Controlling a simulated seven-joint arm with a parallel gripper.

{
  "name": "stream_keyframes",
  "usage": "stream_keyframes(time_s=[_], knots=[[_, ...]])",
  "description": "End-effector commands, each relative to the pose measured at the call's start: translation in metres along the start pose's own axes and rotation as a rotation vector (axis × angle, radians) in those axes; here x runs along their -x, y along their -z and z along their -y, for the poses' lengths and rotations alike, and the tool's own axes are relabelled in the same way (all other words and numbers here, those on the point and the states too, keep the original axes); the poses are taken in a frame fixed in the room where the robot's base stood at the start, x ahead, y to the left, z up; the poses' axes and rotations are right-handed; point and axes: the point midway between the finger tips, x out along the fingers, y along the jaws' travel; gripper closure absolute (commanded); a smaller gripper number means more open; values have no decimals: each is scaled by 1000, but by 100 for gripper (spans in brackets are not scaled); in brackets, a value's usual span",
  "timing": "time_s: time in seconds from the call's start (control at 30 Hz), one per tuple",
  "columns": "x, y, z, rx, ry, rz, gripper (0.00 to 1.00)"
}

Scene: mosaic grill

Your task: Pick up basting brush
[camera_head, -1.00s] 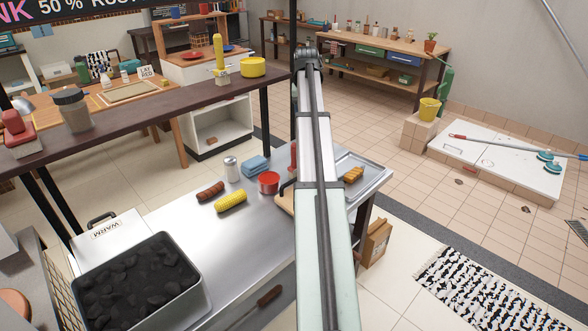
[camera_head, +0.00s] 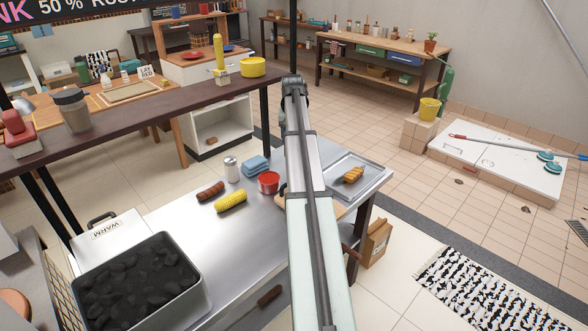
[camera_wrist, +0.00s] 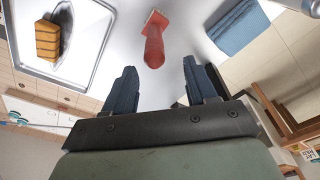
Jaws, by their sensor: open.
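Nothing is between the fingertips. In the head view my arm hides this object, and the fingers do not show clearly there.
A metal tray (camera_head: 374,187) with a yellow-orange food piece (camera_head: 354,174) is right of my arm. A blue folded cloth (camera_head: 256,166), red container (camera_head: 268,182), shaker (camera_head: 232,170), corn (camera_head: 231,202) and sausage (camera_head: 210,191) are left. A charcoal grill (camera_head: 205,300) stands front left.

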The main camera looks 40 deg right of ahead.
Motion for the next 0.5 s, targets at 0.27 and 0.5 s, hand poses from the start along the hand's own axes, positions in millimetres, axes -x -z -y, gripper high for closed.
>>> stream_keyframes(time_s=[0.27,0.5], knots=[[-19,-6,-3,0,0,1,43],[-48,-9,-5,0,0,1,43]])
